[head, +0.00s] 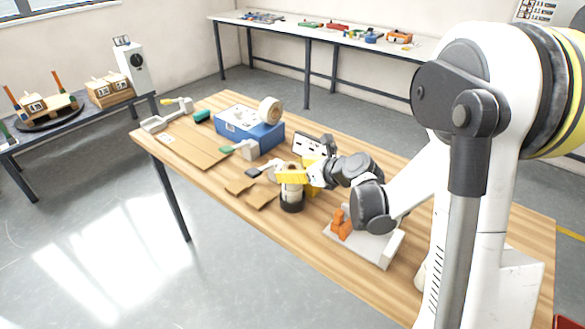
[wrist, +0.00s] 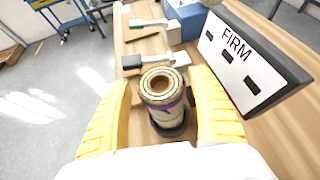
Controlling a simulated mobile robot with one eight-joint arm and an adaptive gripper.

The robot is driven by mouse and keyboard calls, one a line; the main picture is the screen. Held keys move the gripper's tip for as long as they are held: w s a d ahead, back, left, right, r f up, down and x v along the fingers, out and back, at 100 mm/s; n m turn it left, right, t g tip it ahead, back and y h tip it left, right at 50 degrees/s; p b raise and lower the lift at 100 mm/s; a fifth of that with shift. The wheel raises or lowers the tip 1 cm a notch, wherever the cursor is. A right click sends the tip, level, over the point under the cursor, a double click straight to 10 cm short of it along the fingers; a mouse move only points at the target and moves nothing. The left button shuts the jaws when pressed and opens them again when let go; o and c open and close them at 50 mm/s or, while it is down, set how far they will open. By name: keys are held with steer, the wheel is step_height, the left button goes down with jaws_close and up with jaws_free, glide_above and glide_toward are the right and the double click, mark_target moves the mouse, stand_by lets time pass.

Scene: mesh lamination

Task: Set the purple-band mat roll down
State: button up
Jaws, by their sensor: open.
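The purple-band mat roll (wrist: 163,92) stands upright in the wrist view, a pale cylinder with a ringed top and a purple band below its rim. Its foot is in or on a dark round base (wrist: 172,129); I cannot tell exactly how it sits. In the head view the roll (head: 291,193) stands near the front edge of the wooden table, above the dark base (head: 292,207). My gripper (wrist: 161,80) has yellow fingers spread on both sides of the roll, with gaps visible. In the head view my gripper (head: 297,174) partly hides the roll's top.
A board marked FIRM (wrist: 240,58) stands close to the right finger. A blue box (head: 262,134) with a tape roll (head: 270,110), brush-like tools (head: 245,149) and brown sheets (head: 187,147) lie farther left. A white fixture with orange blocks (head: 372,246) is nearer my base.

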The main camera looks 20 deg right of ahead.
steer(key=p+v, duration=0.3)
steer(key=v, duration=0.8)
steer(key=s+a+r+n+g+h, duration=0.1)
steer(key=s+a+r+n+h, duration=0.1)
steer(key=s+n, duration=0.8)
steer(key=s+a+r+n+g+h, duration=0.2)
steer(key=s+n, duration=0.9)
steer(key=n, duration=0.9)
steer(key=shift+a+r+n+g+h, duration=0.3)
steer(key=shift+a+r+h, duration=0.05)
steer(key=shift+r+h, duration=0.5)
steer(key=shift+w, duration=0.1)
